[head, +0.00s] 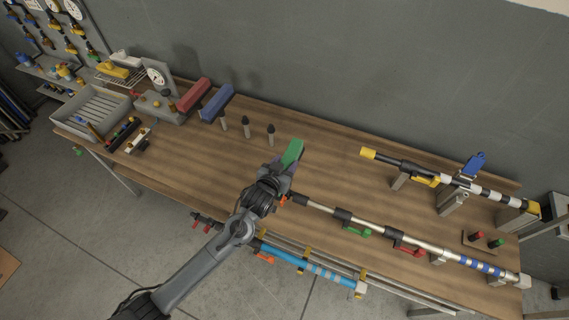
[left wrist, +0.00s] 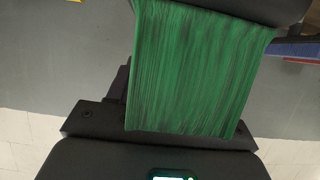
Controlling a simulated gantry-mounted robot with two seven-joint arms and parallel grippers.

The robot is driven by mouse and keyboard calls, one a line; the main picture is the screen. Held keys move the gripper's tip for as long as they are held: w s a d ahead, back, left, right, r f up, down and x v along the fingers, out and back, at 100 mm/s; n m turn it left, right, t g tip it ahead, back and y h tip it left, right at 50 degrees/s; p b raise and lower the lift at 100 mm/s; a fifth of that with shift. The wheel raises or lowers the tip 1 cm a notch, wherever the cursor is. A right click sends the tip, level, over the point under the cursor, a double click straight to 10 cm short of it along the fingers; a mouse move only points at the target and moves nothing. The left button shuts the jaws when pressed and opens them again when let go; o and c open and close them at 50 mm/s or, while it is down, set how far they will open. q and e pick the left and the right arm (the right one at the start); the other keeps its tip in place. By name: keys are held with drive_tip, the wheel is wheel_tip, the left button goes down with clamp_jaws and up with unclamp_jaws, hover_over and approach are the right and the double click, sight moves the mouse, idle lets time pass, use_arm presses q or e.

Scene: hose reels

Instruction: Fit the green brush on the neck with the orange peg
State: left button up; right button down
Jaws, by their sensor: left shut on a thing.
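The green brush (head: 293,151) is in my left gripper (head: 281,170) above the middle of the table. In the left wrist view the green bristles (left wrist: 195,70) fill the space between dark gripper parts. The gripper is shut on the brush. A small orange piece (head: 283,199) shows just below the gripper, at the left end of a silver-and-black pole (head: 322,211). I cannot tell whether it is the peg, and the gripper partly hides this end. The brush is apart from this pole. My right gripper is not in view.
A red block (head: 194,95) and a blue block (head: 216,103) lie at the back left, near several short dark-tipped posts (head: 246,127). A yellow-ended pole (head: 398,162) rests on supports at right. A blue pole (head: 300,268) runs along the front edge. The left-middle tabletop is clear.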

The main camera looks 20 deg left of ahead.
use_arm(q)
drive_tip(key=shift+r+p, duration=0.1)
drive_tip(key=shift+p, duration=0.2)
idle(0.4)
drive_tip(key=shift+f+b, duration=1.35)
drive_tip(key=shift+f, duration=1.05)
drive_tip(key=o, duration=1.4)
drive_tip(key=shift+c, duration=0.2)
drive_tip(key=b+v, duration=0.1)
drive_tip(key=v, duration=0.9)
drive_tip(key=shift+s+r, duration=0.25)
drive_tip(key=shift+s, duration=0.05)
